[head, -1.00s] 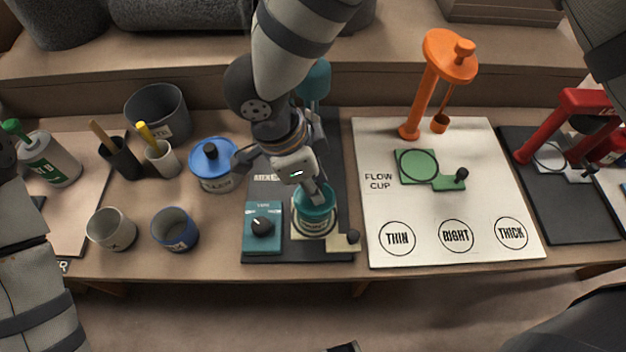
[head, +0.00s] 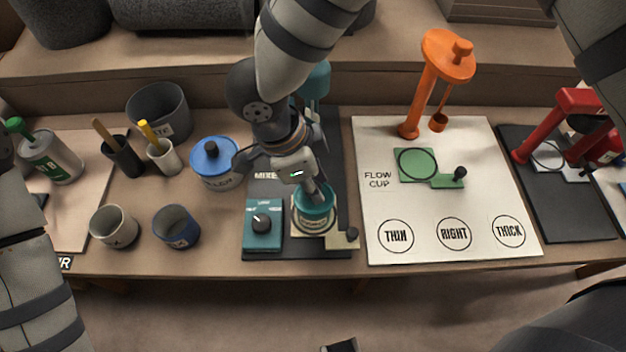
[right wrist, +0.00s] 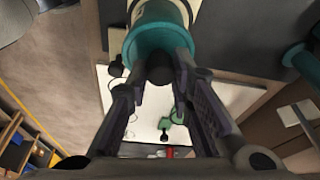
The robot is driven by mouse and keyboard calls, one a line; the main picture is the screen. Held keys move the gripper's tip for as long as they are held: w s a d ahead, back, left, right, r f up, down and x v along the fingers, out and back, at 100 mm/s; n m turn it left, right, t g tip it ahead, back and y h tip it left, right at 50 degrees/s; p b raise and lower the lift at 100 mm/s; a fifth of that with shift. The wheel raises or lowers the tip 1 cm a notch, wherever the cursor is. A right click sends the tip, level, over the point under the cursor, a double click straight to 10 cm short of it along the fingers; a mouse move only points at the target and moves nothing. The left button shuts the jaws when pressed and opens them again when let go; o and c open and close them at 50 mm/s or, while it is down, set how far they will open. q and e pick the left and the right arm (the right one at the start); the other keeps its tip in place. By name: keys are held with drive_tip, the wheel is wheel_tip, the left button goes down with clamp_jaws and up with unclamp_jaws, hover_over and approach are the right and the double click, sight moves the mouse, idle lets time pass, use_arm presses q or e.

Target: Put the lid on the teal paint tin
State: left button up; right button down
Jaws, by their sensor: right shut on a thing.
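The teal paint tin (head: 314,222), with a cream label band, stands upright on the dark mixer base near the front edge of the table. The teal lid (head: 314,201) is at its top; in the right wrist view the lid (right wrist: 143,42) lines up with the tin (right wrist: 176,8). My right gripper (head: 318,190) is above the tin, pointing down. In the right wrist view its fingers are shut on the lid's black knob (right wrist: 160,68). I cannot tell whether the lid is fully seated. My left arm shows at the left, but its gripper is out of view.
The teal dial box (head: 262,228) is close left of the tin. A blue-lidded tin (head: 216,172), two cups and brush pots stand further left. The white flow-cup board (head: 400,208) with an orange stand (head: 422,95) lies right. A red stand (head: 545,130) is beyond.

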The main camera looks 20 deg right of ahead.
drive_tip(key=c, duration=0.9)
unclamp_jaws()
drive_tip(key=shift+o, duration=0.2)
drive_tip(key=shift+r+p, duration=0.9)
drive_tip(key=shift+r, duration=2.6)
use_arm(q)
drive_tip(key=shift+t, duration=0.7)
drive_tip(key=w+r, duration=0.3)
use_arm(e)
clamp_jaws()
